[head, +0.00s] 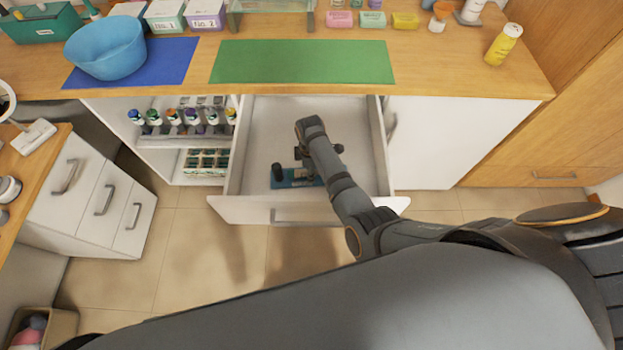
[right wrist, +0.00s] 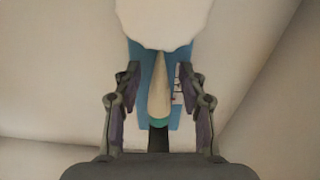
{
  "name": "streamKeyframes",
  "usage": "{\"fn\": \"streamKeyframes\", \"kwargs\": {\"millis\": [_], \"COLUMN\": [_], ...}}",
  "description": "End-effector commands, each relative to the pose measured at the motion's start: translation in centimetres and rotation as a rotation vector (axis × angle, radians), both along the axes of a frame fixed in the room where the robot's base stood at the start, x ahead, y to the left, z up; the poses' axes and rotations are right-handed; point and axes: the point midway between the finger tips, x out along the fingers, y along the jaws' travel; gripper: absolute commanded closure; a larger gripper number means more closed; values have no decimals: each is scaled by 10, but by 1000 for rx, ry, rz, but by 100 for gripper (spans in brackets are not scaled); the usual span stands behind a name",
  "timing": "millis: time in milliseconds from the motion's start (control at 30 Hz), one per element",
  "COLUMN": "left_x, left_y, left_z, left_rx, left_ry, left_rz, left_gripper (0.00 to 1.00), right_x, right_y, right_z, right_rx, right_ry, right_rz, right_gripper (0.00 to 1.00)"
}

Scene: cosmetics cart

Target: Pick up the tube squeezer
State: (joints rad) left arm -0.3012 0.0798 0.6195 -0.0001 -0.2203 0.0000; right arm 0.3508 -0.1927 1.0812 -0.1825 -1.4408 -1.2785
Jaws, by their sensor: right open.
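The tube squeezer (head: 288,183), with a blue base and a black knob at its left, lies in the open drawer (head: 262,135). My right arm reaches down into the drawer and covers part of the squeezer. In the right wrist view its blue part (right wrist: 146,70) shows between the fingers, with a narrow beige piece over it and a pale rounded shape at the top that I cannot identify. My right gripper (right wrist: 160,85) is open, one finger on each side of the blue part. I cannot tell whether the fingers touch it. My left gripper is out of view.
The drawer walls close in around my right arm. Above is the wooden counter (head: 430,75) with a green mat (head: 300,62) and a blue bowl (head: 106,48). Left of the drawer, a shelf holds several small bottles (head: 185,118). A white drawer unit (head: 95,195) stands farther left.

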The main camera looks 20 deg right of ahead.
Motion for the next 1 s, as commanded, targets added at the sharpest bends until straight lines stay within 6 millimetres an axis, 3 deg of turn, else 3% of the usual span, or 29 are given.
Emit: {"fn": "streamKeyframes", "kwargs": {"millis": [33, 267, 600, 1000], "left_x": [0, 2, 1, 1], "left_y": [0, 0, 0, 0], "left_z": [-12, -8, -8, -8], "left_rx": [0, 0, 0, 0], "left_ry": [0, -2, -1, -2], "left_rz": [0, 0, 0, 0], "left_gripper": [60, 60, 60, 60], "right_x": [0, 0, 0, 0], "right_y": [0, 0, 0, 0], "right_z": [-10, -7, -7, -6], "right_rx": [1, 0, 0, 1], "right_ry": [-1, 0, 0, -1], "right_rz": [1, 3, 3, 2], "right_gripper": [58, 58, 100, 100]}}
